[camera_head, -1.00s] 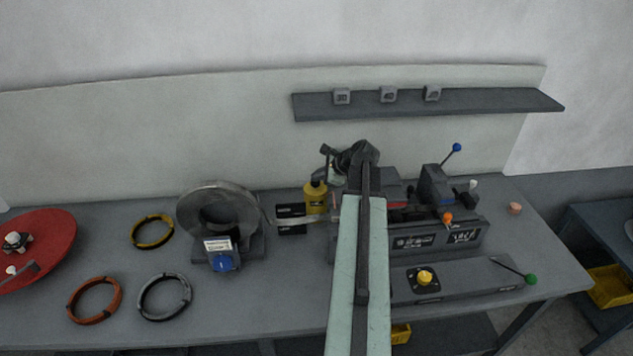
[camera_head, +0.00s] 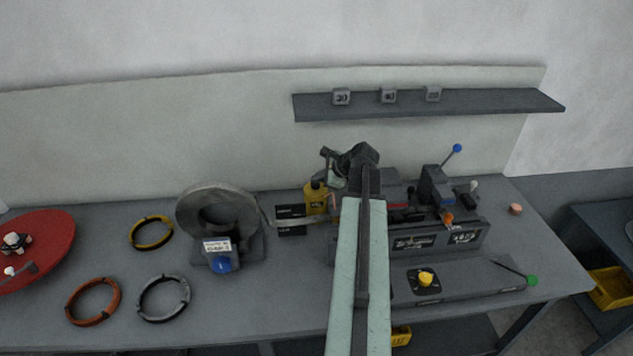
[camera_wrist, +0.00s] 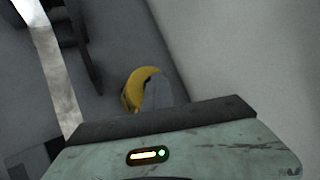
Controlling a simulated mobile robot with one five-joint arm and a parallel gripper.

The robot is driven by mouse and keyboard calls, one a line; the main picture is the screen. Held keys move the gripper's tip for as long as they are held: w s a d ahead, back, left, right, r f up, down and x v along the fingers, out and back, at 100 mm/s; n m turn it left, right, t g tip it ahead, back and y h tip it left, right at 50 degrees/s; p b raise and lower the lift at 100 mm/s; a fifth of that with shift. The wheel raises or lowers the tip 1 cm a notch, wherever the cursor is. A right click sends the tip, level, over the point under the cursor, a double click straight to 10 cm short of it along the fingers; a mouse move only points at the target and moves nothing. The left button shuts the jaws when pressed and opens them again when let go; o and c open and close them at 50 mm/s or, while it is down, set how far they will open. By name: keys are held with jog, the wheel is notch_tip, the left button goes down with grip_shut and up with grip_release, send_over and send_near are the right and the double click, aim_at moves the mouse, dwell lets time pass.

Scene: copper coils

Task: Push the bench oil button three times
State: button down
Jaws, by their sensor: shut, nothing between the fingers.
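A yellow bottle (camera_head: 316,200) with a dark top stands on the bench, left of the grey machine. A yellow domed button (camera_head: 425,279) sits on a black plate on the machine's front ledge. I cannot tell from the pictures which of these the task calls the oil button. My gripper (camera_head: 328,160) is shut and empty, just above and behind the bottle's top. In the wrist view, my gripper (camera_wrist: 156,84) partly covers a yellow rounded thing (camera_wrist: 131,93), which looks like the bottle. Whether they touch is hidden.
The grey machine (camera_head: 470,237) with lever knobs stands right of my arm. A grey coil (camera_head: 187,213) stands left of the bottle. Loose rings (camera_head: 94,301) and a red disc (camera_head: 50,243) lie further left. A wall shelf (camera_head: 470,103) hangs above.

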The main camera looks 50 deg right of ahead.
jog(key=shift+r+p, duration=1.15)
jog(key=shift+r, duration=0.1)
notch_tip(320, 180, up, 5)
jog(key=p, duration=0.5)
dwell(1.8)
notch_tip(320, 180, up, 4)
jog(key=p, duration=0.4)
send_over(318, 185)
jog(key=shift+f, duration=0.1)
jog(key=shift+f, duration=0.1)
notch_tip(318, 185, down, 9)
jog(key=b, duration=0.9)
dwell(1.3)
